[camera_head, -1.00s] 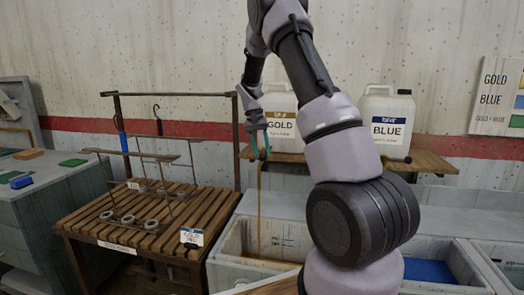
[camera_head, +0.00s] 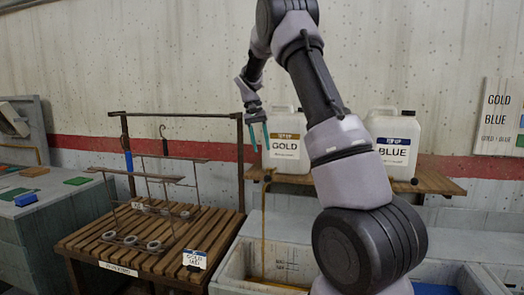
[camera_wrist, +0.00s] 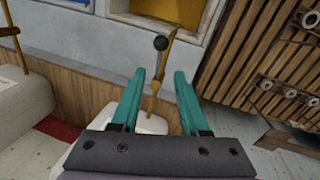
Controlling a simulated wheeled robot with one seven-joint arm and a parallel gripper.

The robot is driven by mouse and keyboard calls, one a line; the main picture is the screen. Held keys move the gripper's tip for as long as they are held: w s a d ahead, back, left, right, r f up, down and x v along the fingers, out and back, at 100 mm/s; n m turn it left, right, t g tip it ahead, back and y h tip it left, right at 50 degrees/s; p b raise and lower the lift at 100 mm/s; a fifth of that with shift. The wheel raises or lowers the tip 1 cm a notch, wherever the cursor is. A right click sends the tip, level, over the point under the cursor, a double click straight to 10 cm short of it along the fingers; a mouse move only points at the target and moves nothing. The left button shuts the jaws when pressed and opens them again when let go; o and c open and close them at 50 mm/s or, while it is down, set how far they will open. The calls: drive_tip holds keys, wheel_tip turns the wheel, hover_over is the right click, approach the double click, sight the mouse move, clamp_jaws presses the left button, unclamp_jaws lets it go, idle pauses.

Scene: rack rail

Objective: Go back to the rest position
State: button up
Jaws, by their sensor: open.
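My gripper (camera_head: 261,147) is open and empty, its teal fingers pointing down in front of the shelf at the left of the gold jug (camera_head: 287,146). The fingers also show in the wrist view (camera_wrist: 160,75), with nothing between their tips. A thin gold stream (camera_head: 263,225) hangs from the tap area down into the tub (camera_head: 232,266) below. My arm hides part of the shelf and tubs.
A blue jug (camera_head: 394,148) stands right of the gold one on the wooden shelf (camera_head: 440,184). A slatted bench (camera_head: 110,250) with a wire rack (camera_head: 150,180) and several rings is at left. A grey cabinet (camera_head: 40,235) stands further left. The wall above is clear.

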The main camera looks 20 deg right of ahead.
idle(0.3)
drive_tip(key=s+a+r+t+y, duration=0.35)
drive_tip(key=s+r, duration=0.75)
drive_tip(key=s, duration=0.4)
drive_tip(key=s+a+t, duration=0.2)
drive_tip(key=s, duration=0.7)
drive_tip(key=s+a+t, duration=0.2)
drive_tip(key=s, duration=0.8)
drive_tip(key=shift+a+n+t, duration=0.35)
drive_tip(key=shift+n, duration=0.05)
drive_tip(key=shift+s+y, duration=0.1)
drive_tip(key=shift+y, duration=0.15)
idle(3.7)
